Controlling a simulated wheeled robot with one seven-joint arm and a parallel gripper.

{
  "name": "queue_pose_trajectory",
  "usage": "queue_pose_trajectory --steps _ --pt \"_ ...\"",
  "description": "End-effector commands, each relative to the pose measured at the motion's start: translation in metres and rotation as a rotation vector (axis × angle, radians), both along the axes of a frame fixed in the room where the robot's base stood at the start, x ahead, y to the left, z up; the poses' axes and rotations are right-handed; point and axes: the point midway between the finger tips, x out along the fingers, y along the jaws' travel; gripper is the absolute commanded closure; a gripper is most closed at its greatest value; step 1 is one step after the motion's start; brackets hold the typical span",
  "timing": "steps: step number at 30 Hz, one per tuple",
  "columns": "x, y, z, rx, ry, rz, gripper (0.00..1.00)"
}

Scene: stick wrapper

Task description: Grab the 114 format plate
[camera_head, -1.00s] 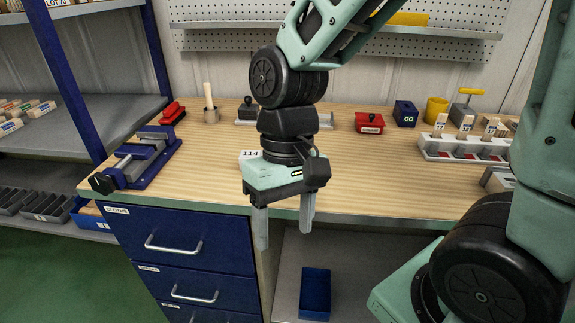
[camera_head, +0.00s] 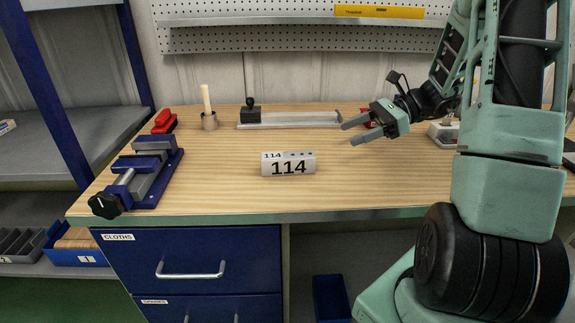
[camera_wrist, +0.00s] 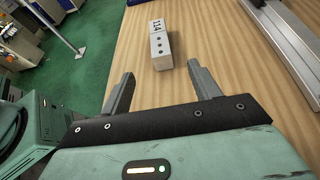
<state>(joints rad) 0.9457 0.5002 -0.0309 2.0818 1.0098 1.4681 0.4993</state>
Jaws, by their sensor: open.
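The 114 format plate (camera_head: 288,168) is a small light grey block on the wooden bench top. Its front face and a label on its top both read 114. My gripper (camera_head: 357,132) is open and empty, to the right of the plate in the head view, pointing left and apart from it. In the wrist view the plate (camera_wrist: 160,46) lies ahead of my gripper (camera_wrist: 160,85), roughly centred between the fingers and beyond their tips, end-on with several dark holes on top.
A blue vise (camera_head: 146,175) stands at the bench's left. A long metal rail with a black-knobbed block (camera_head: 290,118) lies behind the plate. A candle-like stick in a metal cup (camera_head: 208,115) and a red tool (camera_head: 164,121) stand back left. Bench around the plate is clear.

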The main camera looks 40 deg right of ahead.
Motion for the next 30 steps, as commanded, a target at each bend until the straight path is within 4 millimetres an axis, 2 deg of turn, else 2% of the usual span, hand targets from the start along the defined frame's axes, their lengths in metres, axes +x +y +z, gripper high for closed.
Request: queue_pose_trajectory --steps 3,12,22,30 --pt "0.012 0.022 -0.009 0.002 0.002 0.007 0.38" --pt "0.039 0.071 -0.032 0.0 0.003 0.009 0.38" --pt "0.053 0.093 -0.042 -0.002 0.001 0.007 0.38" --pt "0.071 0.124 -0.054 -0.001 0.002 0.007 0.38"
